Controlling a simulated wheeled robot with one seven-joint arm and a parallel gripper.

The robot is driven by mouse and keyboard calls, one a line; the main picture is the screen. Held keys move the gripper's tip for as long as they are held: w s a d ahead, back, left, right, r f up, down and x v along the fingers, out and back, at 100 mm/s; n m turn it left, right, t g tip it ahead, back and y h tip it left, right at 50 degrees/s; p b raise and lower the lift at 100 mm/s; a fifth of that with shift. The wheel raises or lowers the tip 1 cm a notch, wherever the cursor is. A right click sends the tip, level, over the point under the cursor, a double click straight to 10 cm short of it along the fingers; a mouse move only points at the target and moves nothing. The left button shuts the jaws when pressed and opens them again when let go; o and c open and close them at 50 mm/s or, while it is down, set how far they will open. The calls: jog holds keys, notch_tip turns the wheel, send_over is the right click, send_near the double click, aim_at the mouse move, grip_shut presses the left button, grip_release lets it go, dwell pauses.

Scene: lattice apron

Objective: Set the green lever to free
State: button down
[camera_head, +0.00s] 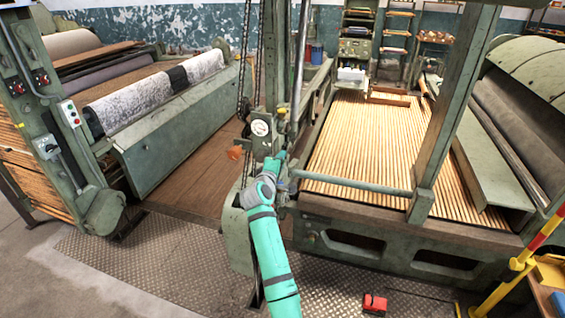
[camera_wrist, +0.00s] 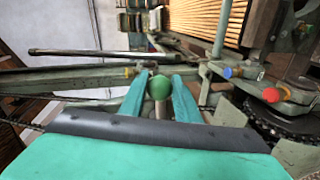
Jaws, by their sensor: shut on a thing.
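The green lever ends in a round green knob (camera_wrist: 159,87), which shows between the fingertips in the wrist view. My gripper (camera_wrist: 158,92) is shut on this knob, one teal finger on each side. In the head view my teal arm reaches up from the bottom to the machine's middle post, and my gripper (camera_head: 276,160) is beside the post, just below a round white gauge (camera_head: 260,128). In that view the knob is hidden by my gripper. Any marking of the free setting is too small or hidden to read.
An orange-red knob (camera_head: 234,153) sits left of the gauge. The wrist view shows a blue knob (camera_wrist: 227,72) and a red knob (camera_wrist: 271,95) at right. A slatted lattice bed (camera_head: 365,140) lies right of the post. A red box (camera_head: 374,303) is on the floor plate.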

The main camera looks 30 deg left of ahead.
jog(key=c, duration=1.4)
grip_release()
jog(key=shift+a+r, duration=0.1)
jog(key=shift+o, duration=0.2)
jog(key=v, duration=1)
jog(key=shift+s, duration=0.4)
jog(key=shift+r, duration=0.1)
